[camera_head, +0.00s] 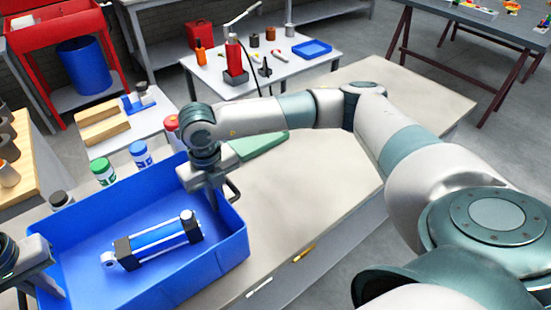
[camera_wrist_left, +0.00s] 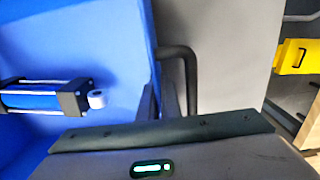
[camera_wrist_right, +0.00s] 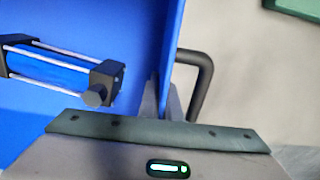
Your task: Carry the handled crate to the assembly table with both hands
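The handled crate (camera_head: 215,258) is an open blue box at the lower left of the head view, with a black bar handle on each end. A blue and black cylinder (camera_head: 158,243) lies inside. My right gripper (camera_head: 214,203) points down at the crate's right end. In the right wrist view its fingers (camera_wrist_right: 161,105) are close together on the end wall beside the handle (camera_wrist_right: 205,85). My left gripper (camera_head: 45,288) is at the opposite end. Its fingers (camera_wrist_left: 159,105) are likewise close about the wall beside the other handle (camera_wrist_left: 188,75). Which table is the assembly table is unclear.
The long beige bench (camera_head: 300,200) is mostly clear right of the crate, with a green mat (camera_head: 258,145). Jars (camera_head: 103,171) stand behind the crate. A white table (camera_head: 265,75) holds a red tool. A dark table (camera_head: 500,25) holds small parts. Grey floor lies between.

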